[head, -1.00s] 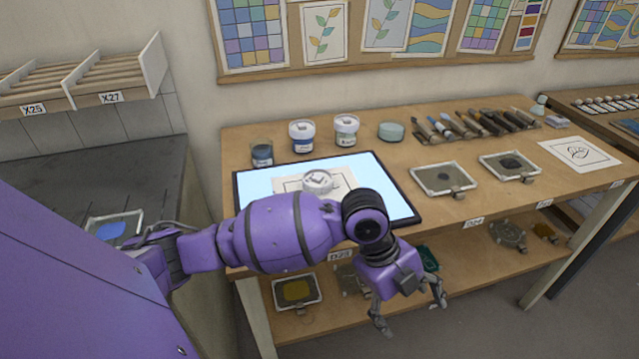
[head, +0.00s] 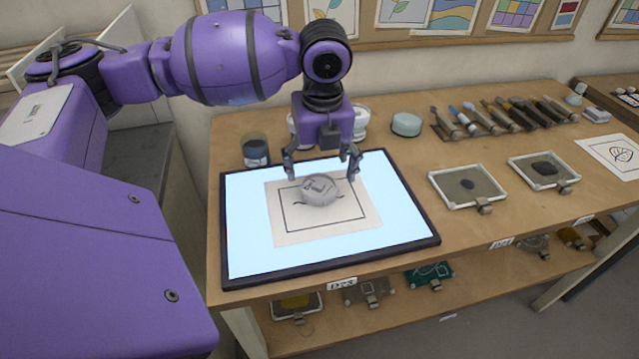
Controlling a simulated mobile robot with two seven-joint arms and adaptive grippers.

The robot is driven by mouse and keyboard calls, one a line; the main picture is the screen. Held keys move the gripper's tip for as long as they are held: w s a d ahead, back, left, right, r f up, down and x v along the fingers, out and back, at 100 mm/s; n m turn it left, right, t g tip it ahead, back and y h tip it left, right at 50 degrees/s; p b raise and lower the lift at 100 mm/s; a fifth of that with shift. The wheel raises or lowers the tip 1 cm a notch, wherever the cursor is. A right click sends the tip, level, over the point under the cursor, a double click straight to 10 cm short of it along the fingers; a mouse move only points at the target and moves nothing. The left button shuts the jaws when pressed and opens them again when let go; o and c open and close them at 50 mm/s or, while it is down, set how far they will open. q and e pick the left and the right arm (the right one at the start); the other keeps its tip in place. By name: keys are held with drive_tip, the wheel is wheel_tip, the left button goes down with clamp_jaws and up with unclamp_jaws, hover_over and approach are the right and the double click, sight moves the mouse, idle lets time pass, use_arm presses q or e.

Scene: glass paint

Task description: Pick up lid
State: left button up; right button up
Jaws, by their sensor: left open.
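My right gripper is not in view.
Jars behind my gripper are partly hidden. A pale green round container (head: 406,124), a row of tools (head: 500,115) and framed trays (head: 467,186) stand to the right. Bare table lies between panel and trays.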

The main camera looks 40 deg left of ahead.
sight(317, 184)
use_arm(q)
drive_tip(key=shift+f, duration=0.4)
drive_tip(key=shift+a+f, duration=0.1)
drive_tip(key=shift+f, duration=0.3)
drive_tip(key=f, duration=0.3)
drive_tip(key=shift+w+a+f, duration=0.25)
drive_tip(key=shift+a+f, duration=0.1)
drive_tip(key=shift+f, duration=0.15)
drive_tip(key=c, duration=1)
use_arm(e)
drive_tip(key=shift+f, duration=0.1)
